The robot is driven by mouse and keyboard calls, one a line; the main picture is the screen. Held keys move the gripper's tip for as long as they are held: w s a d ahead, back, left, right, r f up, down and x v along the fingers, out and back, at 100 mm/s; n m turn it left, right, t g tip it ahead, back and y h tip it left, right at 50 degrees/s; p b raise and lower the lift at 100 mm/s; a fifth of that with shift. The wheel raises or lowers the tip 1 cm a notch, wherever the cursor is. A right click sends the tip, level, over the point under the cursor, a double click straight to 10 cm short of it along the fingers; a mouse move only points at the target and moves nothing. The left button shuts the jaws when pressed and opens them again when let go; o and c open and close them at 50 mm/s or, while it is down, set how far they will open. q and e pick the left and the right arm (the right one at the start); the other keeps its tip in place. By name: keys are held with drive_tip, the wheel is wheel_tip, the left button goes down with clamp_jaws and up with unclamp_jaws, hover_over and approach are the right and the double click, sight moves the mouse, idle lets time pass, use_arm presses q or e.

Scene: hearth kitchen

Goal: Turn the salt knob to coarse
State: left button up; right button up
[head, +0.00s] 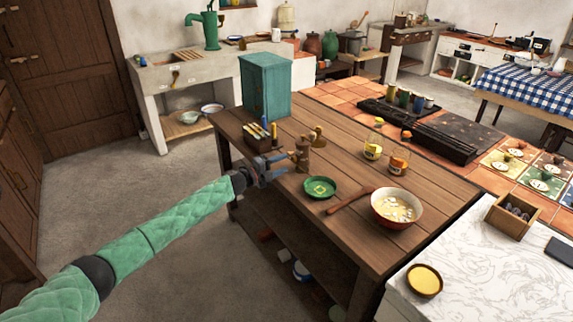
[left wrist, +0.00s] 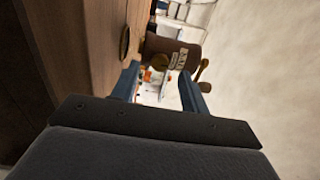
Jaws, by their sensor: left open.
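A brown wooden mill (head: 303,156) stands on the wooden table, near its left edge; it looks like the salt mill. In the left wrist view the brown mill (left wrist: 185,52) lies sideways in the picture, with a pale label too blurred to read. I cannot tell the knob's setting. My left gripper (head: 283,165) is open, just left of the mill. Its two blue fingers (left wrist: 163,88) point at the mill with nothing between them. My right gripper is not visible.
A box of colored-handled tools (head: 261,136) and a teal cabinet (head: 265,84) stand at the back left.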

use_arm(q)
drive_tip(key=v, duration=0.4)
drive_tip(key=shift+s+a+b, duration=0.1)
drive_tip(key=shift+b, duration=0.25)
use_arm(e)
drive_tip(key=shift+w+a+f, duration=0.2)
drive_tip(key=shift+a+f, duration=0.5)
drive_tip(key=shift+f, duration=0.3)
use_arm(q)
drive_tip(key=shift+a, duration=0.1)
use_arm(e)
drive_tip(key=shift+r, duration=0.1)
